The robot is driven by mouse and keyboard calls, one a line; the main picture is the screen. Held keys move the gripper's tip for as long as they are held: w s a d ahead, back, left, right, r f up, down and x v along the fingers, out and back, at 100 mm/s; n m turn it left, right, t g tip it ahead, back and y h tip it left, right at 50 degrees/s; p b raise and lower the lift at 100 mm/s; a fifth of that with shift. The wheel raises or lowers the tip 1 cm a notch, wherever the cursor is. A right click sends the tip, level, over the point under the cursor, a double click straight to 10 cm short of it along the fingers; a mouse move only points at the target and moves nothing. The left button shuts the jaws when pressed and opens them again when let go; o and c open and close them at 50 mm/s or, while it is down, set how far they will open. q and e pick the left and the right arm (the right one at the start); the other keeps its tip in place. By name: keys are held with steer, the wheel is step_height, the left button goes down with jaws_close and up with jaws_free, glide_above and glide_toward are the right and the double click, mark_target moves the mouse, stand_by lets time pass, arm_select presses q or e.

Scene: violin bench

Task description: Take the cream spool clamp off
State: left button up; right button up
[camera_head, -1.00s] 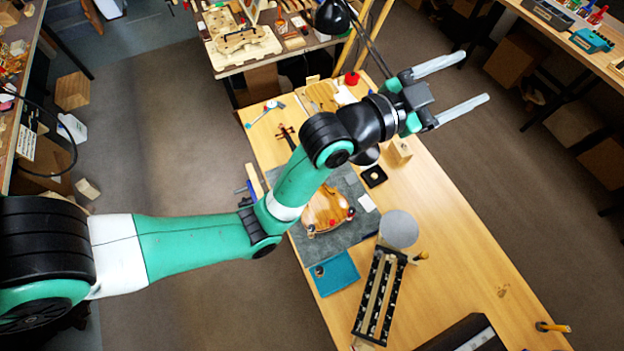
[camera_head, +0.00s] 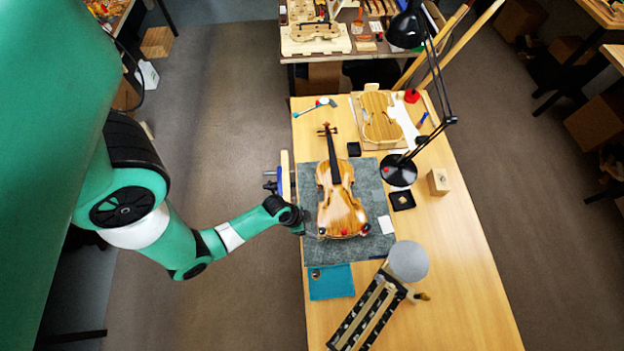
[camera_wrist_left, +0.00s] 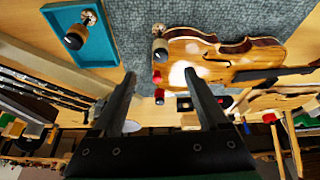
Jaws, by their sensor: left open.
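The violin (camera_head: 341,207) lies on the grey mat (camera_head: 377,248), and its lower end also shows in the left wrist view (camera_wrist_left: 205,65). Spool clamps sit at its lower edge. One, with a cream end (camera_wrist_left: 158,30) and a dark end, is at the violin's edge in the left wrist view. Red ends (camera_wrist_left: 158,76) show near it. My left gripper (camera_wrist_left: 160,74) is open and empty, its fingertips apart on either side of this edge area. In the head view the gripper (camera_head: 306,229) is small at the mat's left edge. My right gripper is not in view.
A teal tray (camera_head: 331,294) lies in front of the mat; a dark-and-cream clamp (camera_wrist_left: 75,37) is in it. A black slotted rack (camera_head: 367,315), a grey disc (camera_head: 408,260) and a black lamp (camera_head: 398,170) stand nearby.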

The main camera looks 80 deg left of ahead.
mark_target(322, 230)
arm_select(q)
steer(key=b+x, duration=0.6)
steer(key=shift+w+f, duration=0.1)
steer(key=shift+f, duration=0.05)
steer(key=b+x, duration=0.2)
steer(key=x, duration=0.3)
steer(key=shift+w+f, duration=0.1)
steer(key=shift+w, duration=0.15)
jaws_close()
stand_by(0.4)
